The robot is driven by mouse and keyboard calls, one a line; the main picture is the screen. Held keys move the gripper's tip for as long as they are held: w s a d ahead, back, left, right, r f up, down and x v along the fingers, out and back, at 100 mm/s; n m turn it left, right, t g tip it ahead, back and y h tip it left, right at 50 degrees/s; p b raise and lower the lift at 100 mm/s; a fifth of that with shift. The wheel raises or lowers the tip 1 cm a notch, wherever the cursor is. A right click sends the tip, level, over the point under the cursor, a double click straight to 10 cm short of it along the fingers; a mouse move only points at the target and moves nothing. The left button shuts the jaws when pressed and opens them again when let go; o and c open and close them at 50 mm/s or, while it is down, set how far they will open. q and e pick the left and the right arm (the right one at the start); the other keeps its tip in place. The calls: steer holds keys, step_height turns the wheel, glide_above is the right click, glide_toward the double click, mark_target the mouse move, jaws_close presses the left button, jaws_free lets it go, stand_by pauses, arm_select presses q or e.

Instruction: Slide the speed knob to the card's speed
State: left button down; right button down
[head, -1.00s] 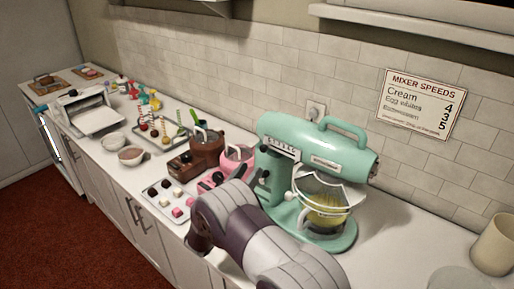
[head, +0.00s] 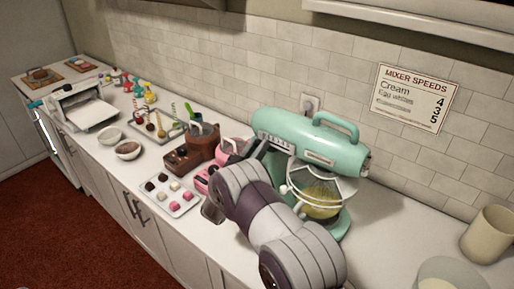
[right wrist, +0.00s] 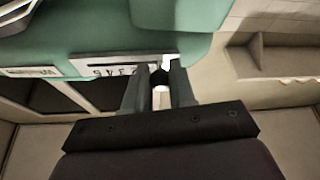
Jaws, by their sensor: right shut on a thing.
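The mint-green stand mixer (head: 310,140) stands on the counter, with yellow contents in its bowl (head: 320,200). A speed scale with upside-down digits (right wrist: 112,70) shows on its side in the right wrist view. My right gripper (head: 266,150) is at the scale's end of the mixer head, largely hidden by my arm. In the right wrist view its fingers (right wrist: 160,78) are shut on the small dark speed knob (right wrist: 159,76), at one end of the visible digits. The mixer speeds card (head: 412,98) hangs on the wall, with Cream 4, Egg whites 3 and a blurred line 5.
A tray of sweets (head: 170,194) lies near the counter's front edge. A beige canister (head: 488,234) and a pale bowl (head: 450,277) stand at right. The counter between mixer and canister is clear.

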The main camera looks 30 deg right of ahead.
steer(key=shift+s+d, duration=0.25)
steer(key=shift+s, duration=0.4)
steer(key=c, duration=1)
jaws_free()
steer(key=shift+c, duration=0.2)
steer(key=shift+w, duration=0.1)
steer(key=b+v, duration=0.5)
steer(key=v, duration=0.7)
steer(key=shift+a, duration=0.35)
steer(key=shift+f, duration=0.15)
